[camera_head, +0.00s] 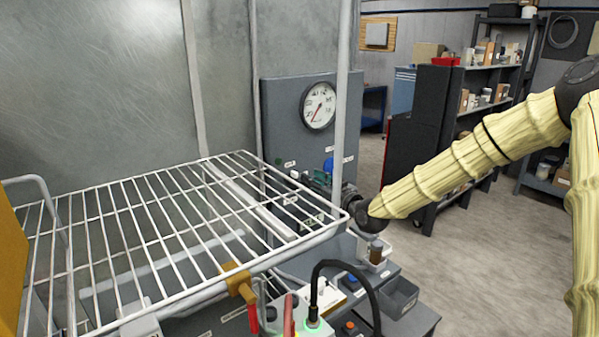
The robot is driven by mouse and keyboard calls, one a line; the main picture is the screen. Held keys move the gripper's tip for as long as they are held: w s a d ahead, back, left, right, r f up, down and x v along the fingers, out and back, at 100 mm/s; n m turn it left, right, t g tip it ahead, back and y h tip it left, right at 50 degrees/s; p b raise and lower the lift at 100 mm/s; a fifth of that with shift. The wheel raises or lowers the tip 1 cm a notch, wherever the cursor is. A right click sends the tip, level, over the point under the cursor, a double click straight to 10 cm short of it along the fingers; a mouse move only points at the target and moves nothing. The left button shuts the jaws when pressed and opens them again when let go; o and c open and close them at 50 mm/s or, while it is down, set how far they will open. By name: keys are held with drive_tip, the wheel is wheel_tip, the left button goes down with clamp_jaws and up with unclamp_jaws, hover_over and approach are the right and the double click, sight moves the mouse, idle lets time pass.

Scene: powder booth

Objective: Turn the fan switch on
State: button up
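A grey control panel (283,118) stands beyond the wire rack, with a round white gauge (319,106) with a red needle. Below the gauge are small white labels, a dark green round part (278,162) and a blue part (328,165). I cannot tell which part is the fan switch; it may be hidden behind my gripper. My gripper (306,180) is at the lower part of the panel, its fingers pointing left. It is small and partly behind a white post, so its finger opening and any contact are unclear.
The wire rack (150,214) fills the left foreground, with a white upright post (342,100) at its right. Below are a yellow valve with a red handle (253,318), a black hose (340,264) and grey bins (398,295). Open floor and shelving lie to the right.

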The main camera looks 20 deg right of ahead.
sight(297, 176)
drive_tip(key=x, duration=0.2)
drive_tip(key=f+p+x, duration=0.1)
drive_tip(key=x, duration=0.2)
drive_tip(key=p+x, duration=0.1)
drive_tip(key=x, duration=0.1)
drive_tip(key=shift+w+f, duration=0.15)
drive_tip(key=shift+w, duration=0.3)
drive_tip(key=shift+w+a+f, duration=0.1)
drive_tip(key=shift+w+f, duration=0.55)
drive_tip(key=shift+w, duration=0.3)
drive_tip(key=shift+s+r, duration=0.35)
drive_tip(key=shift+s, duration=0.05)
drive_tip(key=shift+c, duration=1.2)
clamp_jaws()
